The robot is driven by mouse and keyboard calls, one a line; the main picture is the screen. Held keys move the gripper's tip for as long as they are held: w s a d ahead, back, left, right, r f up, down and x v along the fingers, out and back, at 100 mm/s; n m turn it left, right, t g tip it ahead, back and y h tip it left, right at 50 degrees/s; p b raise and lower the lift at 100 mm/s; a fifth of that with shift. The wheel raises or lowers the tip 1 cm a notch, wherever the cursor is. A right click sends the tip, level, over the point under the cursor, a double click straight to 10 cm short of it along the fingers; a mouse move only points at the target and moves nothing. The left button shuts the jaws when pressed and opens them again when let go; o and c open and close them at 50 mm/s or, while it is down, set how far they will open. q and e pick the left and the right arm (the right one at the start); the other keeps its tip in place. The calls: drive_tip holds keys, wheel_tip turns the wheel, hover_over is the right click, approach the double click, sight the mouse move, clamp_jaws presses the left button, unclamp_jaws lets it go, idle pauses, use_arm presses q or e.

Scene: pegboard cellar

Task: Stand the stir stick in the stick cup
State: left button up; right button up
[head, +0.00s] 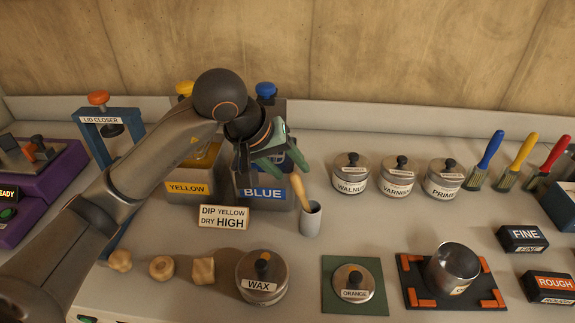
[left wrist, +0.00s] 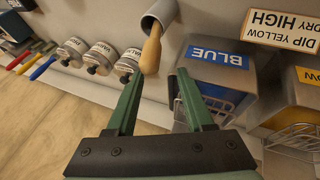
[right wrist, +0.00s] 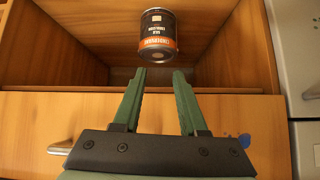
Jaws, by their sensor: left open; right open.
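The stir stick (head: 298,188), a tan wooden stick with a thick rounded end, stands leaning in the grey stick cup (head: 311,220) on the bench. In the left wrist view the stick (left wrist: 151,50) comes out of the mouth of the cup (left wrist: 160,13). My left gripper (head: 282,164) is open, close behind the stick's upper end and in front of the blue station; its fingers (left wrist: 160,95) hold nothing. My right gripper (right wrist: 158,75) is open and empty, in front of an open wooden compartment and outside the head view.
The BLUE box (head: 263,195) and YELLOW box (head: 187,188) stand left of the cup, with a DIP YELLOW DRY HIGH sign (head: 224,217) in front. Tins (head: 351,176) stand to the right. A wax tin (head: 262,277) is nearer. A labelled can (right wrist: 157,38) sits in the compartment.

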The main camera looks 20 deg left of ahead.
use_arm(q)
drive_tip(key=p+v, duration=0.1)
drive_tip(key=v, duration=1.2)
drive_tip(key=shift+w+r, duration=0.15)
drive_tip(key=shift+d, duration=0.1)
